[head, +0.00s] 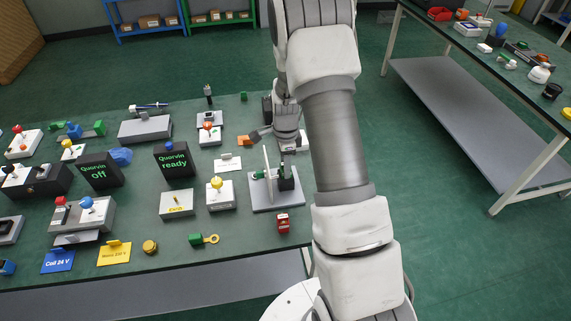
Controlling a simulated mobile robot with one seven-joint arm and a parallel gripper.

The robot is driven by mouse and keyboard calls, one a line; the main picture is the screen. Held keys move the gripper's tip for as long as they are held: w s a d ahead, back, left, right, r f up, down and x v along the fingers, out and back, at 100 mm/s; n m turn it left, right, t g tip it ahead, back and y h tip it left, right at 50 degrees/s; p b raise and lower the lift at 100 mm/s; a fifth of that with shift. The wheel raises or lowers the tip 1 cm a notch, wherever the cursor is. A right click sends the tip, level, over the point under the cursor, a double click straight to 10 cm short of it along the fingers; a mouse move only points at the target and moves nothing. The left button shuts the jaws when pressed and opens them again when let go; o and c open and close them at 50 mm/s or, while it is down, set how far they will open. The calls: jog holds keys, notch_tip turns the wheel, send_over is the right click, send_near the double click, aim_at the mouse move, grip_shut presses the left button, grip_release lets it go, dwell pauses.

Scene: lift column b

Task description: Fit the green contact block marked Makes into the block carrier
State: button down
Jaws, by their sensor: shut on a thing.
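My gripper (287,163) points down over a grey base plate with a white upright, which looks like the block carrier (272,200). The gripper is shut on a small dark green piece (288,184), seemingly the green contact block, beside the upright. Any Makes marking is too small to read. I cannot tell whether the piece is seated in the carrier or just above it. The fingertips are small and partly hidden by my wrist. Another green piece with a yellow ring (203,240) lies near the table's front edge.
The green table (225,265) is crowded on the left with switch boxes and dark screens reading Quorvin off (98,172) and Quorvin ready (174,160). A red block (283,222) lies just in front of the carrier. An orange piece (258,135) is left of my wrist.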

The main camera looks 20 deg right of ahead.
jog(key=shift+c, duration=1.8)
grip_release()
notch_tip(320, 180, up, 17)
jog(key=shift+r+p, duration=0.15)
jog(key=shift+p, duration=0.3)
